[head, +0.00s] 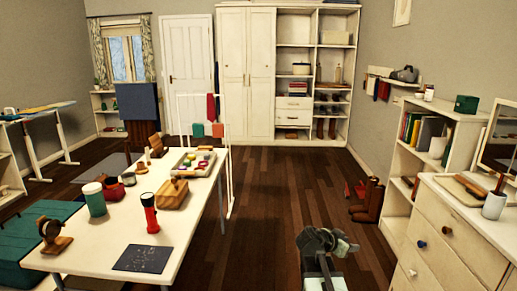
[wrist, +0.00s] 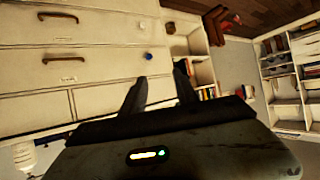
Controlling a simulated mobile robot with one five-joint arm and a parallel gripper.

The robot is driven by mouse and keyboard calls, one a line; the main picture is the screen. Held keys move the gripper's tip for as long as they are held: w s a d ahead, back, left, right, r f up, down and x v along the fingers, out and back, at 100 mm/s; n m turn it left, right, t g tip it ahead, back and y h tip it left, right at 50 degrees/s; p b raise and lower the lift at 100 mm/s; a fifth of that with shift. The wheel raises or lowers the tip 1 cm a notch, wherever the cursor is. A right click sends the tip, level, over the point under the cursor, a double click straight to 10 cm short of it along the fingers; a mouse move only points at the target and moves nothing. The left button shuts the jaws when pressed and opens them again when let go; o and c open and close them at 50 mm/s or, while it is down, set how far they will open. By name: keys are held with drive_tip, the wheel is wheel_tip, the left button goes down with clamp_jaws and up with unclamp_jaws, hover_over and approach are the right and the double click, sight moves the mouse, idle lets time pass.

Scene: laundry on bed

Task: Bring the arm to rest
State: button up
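My gripper (head: 325,243) shows at the bottom of the head view, right of centre, above the dark wood floor and apart from the table and the dresser. In the wrist view the two dark fingers of my gripper (wrist: 160,80) stand apart with nothing between them. My arm's lower links are mostly cut off by the bottom edge of the head view.
A white table (head: 185,232) stands at left with a red flashlight (head: 150,214), a green-and-white cup (head: 95,200) and a tray (head: 175,163). A white dresser (head: 455,235) is close at right. Boots (head: 370,198) stand beside the bookshelf. The floor (head: 285,190) between is clear.

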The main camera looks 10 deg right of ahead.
drive_tip(key=s+a+f+n+g+y, duration=0.1)
drive_tip(key=s+a+f+n+y, duration=0.25)
drive_tip(key=a, duration=0.75)
drive_tip(key=s+a+f+n+g+y, duration=0.25)
drive_tip(key=a+f+n+y, duration=0.2)
drive_tip(key=a, duration=0.55)
drive_tip(key=s+a+f+n+g+y, duration=0.1)
drive_tip(key=s+a+f+n+y, duration=0.25)
drive_tip(key=a, duration=0.75)
wheel_tip(320, 180, up, 20)
drive_tip(key=n+p, duration=0.2)
drive_tip(key=p, duration=1.8)
drive_tip(key=shift+s+d, duration=0.25)
drive_tip(key=shift+s, duration=0.1)
